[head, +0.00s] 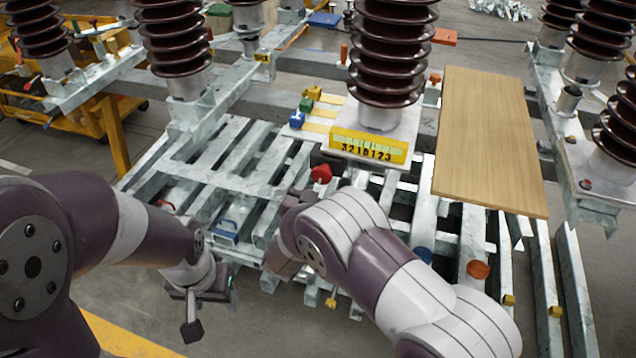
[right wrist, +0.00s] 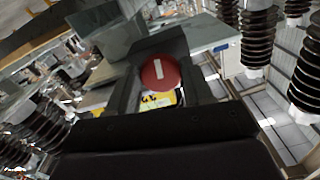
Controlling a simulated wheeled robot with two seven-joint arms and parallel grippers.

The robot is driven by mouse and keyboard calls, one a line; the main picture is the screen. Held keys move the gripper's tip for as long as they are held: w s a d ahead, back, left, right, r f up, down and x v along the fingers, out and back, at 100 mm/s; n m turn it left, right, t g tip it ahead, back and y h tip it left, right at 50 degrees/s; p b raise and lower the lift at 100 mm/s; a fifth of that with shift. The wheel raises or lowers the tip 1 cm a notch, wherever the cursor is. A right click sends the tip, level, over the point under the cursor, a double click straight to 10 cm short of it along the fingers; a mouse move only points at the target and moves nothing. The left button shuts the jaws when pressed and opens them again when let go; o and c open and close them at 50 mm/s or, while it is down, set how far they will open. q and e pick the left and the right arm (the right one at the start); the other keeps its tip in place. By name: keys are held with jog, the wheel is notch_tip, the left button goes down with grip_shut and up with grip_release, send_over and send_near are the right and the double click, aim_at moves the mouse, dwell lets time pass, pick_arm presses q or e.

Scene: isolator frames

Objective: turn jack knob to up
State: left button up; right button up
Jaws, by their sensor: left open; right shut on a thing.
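The jack knob (right wrist: 159,73) is a round red knob with a white bar mark on its face, which looks nearly vertical in the right wrist view. My right gripper (right wrist: 158,80) is shut on it, with one dark finger on each side. In the head view a red knob (head: 321,173), seemingly the same one, shows just below the yellow scale plate (head: 368,145). My right wrist covers the area below it and mostly hides the fingers there. My left gripper (head: 210,308) is open and empty, low at the left, apart from the knob.
A tall brown insulator (head: 390,50) stands behind the scale plate. A wooden board (head: 490,135) lies to the right. Blue (head: 297,119), yellow and green blocks sit left of the plate. Metal slats (head: 215,165) fill the middle. An orange disc (head: 478,270) lies near my right arm.

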jog(key=o, duration=1)
jog(key=v, duration=1.2)
jog(key=shift+s+a+p, duration=0.1)
jog(key=shift+s+p, duration=0.3)
